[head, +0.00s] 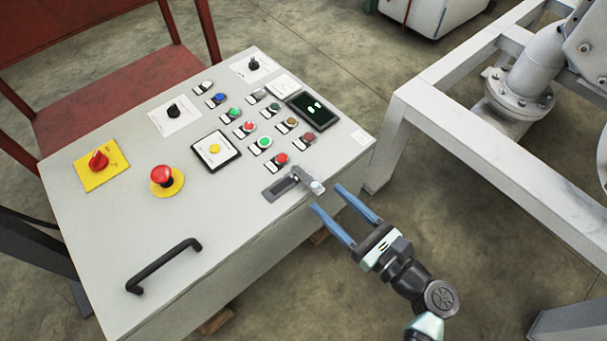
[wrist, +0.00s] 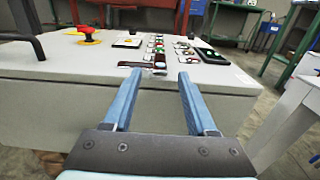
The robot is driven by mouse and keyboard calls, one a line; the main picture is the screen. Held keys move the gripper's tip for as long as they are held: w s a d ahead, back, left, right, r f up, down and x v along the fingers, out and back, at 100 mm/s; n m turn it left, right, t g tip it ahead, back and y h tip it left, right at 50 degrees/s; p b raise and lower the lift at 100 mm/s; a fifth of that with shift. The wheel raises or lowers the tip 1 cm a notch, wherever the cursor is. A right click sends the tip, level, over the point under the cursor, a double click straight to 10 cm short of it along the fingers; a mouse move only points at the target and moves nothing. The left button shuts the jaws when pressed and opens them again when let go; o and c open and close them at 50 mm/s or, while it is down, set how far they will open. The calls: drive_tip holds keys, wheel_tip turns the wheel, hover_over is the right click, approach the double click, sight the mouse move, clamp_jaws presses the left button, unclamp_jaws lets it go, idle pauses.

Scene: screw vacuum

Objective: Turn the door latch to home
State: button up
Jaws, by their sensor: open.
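The door latch (head: 299,180) is a small metal lever on a dark plate near the right front edge of the grey control panel (head: 120,215). Its lever points toward the lower right, with a pale round tip. My gripper (head: 325,196) is open, with two blue fingers beside the panel edge. The fingertips are close to the latch tip, but I cannot tell if they touch it. In the wrist view the latch (wrist: 150,65) lies just beyond and between the fingertips (wrist: 160,73). Nothing is held between the fingers.
The panel carries a black handle (head: 164,265), a red emergency button (head: 163,174), a yellow-plated red switch (head: 99,160) and several coloured buttons. A pale metal frame (head: 470,150) with a pump stands at right. Bare floor lies between it and the panel.

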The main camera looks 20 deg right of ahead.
sight(303, 174)
drive_tip(key=b+x, duration=0.3)
drive_tip(key=x, duration=0.4)
drive_tip(key=shift+w+a+f, duration=0.15)
drive_tip(key=shift+w, duration=0.2)
drive_tip(key=shift+w+a, duration=0.15)
drive_tip(key=shift+w, duration=0.35)
clamp_jaws()
idle(0.6)
